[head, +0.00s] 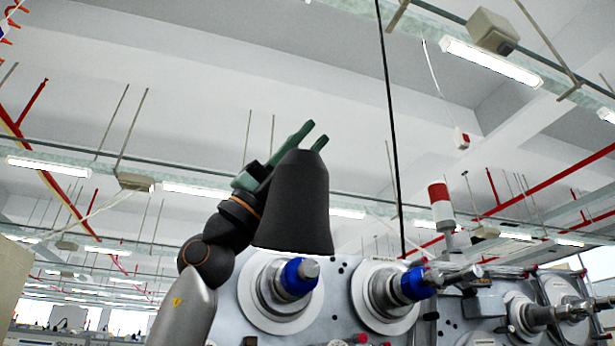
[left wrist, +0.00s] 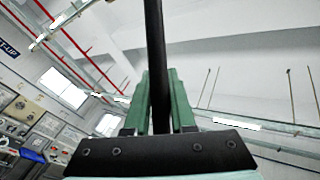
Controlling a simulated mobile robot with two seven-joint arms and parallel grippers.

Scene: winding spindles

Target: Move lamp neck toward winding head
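My left gripper (head: 314,134) has green fingers that point up and right behind the dark lamp shade (head: 298,205). The shade is bell-shaped and hangs with its wide end down. In the left wrist view a black rod, apparently the lamp neck (left wrist: 155,60), stands between the two green fingers (left wrist: 160,110), close against both. The shade hides the neck's lower part in the head view. Below are winding heads with blue collars, one at the left (head: 300,276) and one at the right (head: 411,284). The shade is above the left one. My right gripper is not in view.
A thin black line (head: 388,100) runs down from the ceiling, right of the shade. A red-and-white signal light (head: 441,207) stands behind the machine panel (head: 335,290). More spindles (head: 555,313) lie to the right. The air above the shade is clear.

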